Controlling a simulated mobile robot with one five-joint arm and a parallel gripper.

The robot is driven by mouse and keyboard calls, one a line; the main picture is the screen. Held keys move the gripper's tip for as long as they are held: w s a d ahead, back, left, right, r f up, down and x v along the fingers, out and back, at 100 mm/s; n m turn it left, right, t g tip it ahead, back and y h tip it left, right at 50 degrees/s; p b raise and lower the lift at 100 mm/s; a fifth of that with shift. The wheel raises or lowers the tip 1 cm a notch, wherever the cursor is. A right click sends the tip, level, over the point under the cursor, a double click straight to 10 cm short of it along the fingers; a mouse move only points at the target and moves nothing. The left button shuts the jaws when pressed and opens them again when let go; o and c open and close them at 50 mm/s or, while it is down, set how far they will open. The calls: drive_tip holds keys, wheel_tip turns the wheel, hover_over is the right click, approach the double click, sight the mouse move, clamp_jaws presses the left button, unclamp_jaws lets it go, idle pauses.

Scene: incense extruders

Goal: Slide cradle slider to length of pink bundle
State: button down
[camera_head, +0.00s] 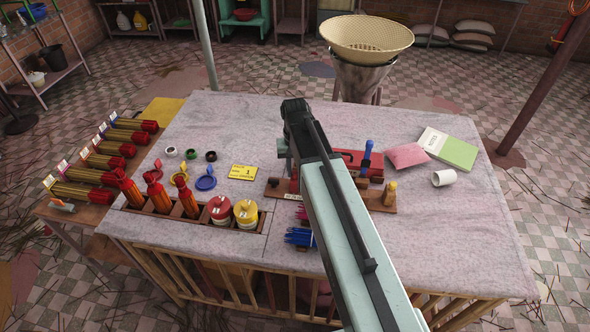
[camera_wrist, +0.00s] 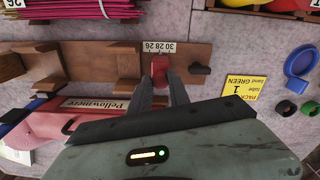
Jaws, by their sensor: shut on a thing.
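The wooden cradle (camera_wrist: 100,62) lies across the upper half of the wrist view, with a white scale strip reading 30, 28, 26 (camera_wrist: 160,47) on its edge. My gripper (camera_wrist: 161,82) is shut on the red cradle slider (camera_wrist: 160,68), beside that strip. The pink bundle (camera_wrist: 80,9) lies just beyond the cradle, apart from it, with a 26 label (camera_wrist: 14,4) at its left. In the head view the cradle (camera_head: 385,203) is partly hidden behind my arm, and the pink bundle (camera_head: 301,214) shows just in front of it.
A dark knob (camera_wrist: 200,69) stands on the cradle right of the slider. A red box labelled Pellowmere (camera_wrist: 85,123) is close to my gripper. Blue sticks (camera_head: 300,237) lie near the table front. A yellow card (camera_head: 243,172) and coloured rings (camera_head: 205,181) lie to the left.

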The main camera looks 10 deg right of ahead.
drive_tip(key=shift+s+d, duration=0.25)
drive_tip(key=shift+d, duration=0.3)
drive_tip(key=shift+s+d, duration=0.2)
drive_tip(key=shift+d, duration=0.35)
drive_tip(key=c, duration=1.2)
unclamp_jaws()
wheel_tip(320, 180, up, 8)
drive_tip(key=p, duration=0.7)
drive_tip(key=shift+p, duration=0.4)
drive_tip(key=shift+f, duration=0.1)
